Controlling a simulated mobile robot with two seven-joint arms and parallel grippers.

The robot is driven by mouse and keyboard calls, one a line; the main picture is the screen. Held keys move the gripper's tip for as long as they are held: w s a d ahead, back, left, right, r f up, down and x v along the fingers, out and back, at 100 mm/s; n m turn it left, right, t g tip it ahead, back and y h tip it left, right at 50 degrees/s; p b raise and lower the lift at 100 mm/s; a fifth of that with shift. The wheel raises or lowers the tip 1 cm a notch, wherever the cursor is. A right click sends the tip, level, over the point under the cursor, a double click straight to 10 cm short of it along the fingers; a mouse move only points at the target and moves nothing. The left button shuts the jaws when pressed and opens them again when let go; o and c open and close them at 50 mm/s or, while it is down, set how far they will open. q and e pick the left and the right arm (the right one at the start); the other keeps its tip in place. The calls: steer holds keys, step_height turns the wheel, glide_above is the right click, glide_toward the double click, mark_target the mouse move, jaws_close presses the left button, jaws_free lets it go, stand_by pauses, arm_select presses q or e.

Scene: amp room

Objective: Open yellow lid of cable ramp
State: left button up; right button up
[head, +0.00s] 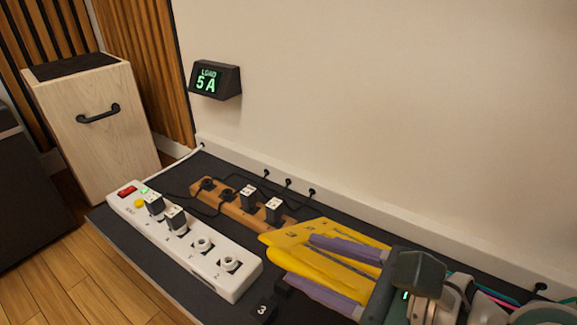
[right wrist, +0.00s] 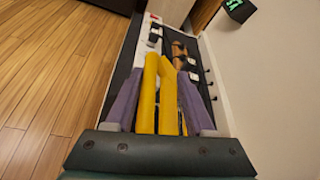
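The yellow cable ramp (head: 300,233) lies on the dark strip at the front right in the head view, partly hidden by my right gripper. Two long yellow pieces, one of them likely the lid, show side by side in the right wrist view (right wrist: 147,95). I cannot tell how far the lid is raised. My right gripper (head: 298,257) has purple fingers spread apart, with yellow ramp parts between them; it also shows in the right wrist view (right wrist: 158,74). The left finger is close beside the yellow; contact is unclear. My left gripper is not in view.
A white power strip (head: 215,275) with plugs and an orange-brown strip (head: 212,193) with plugs and cables lie left of the ramp. A display reading 5 A (head: 214,80) is on the wall (head: 390,110). A wooden cabinet (head: 92,135) stands at left.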

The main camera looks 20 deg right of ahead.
mark_target(362, 297)
steer(key=shift+v, duration=5.5)
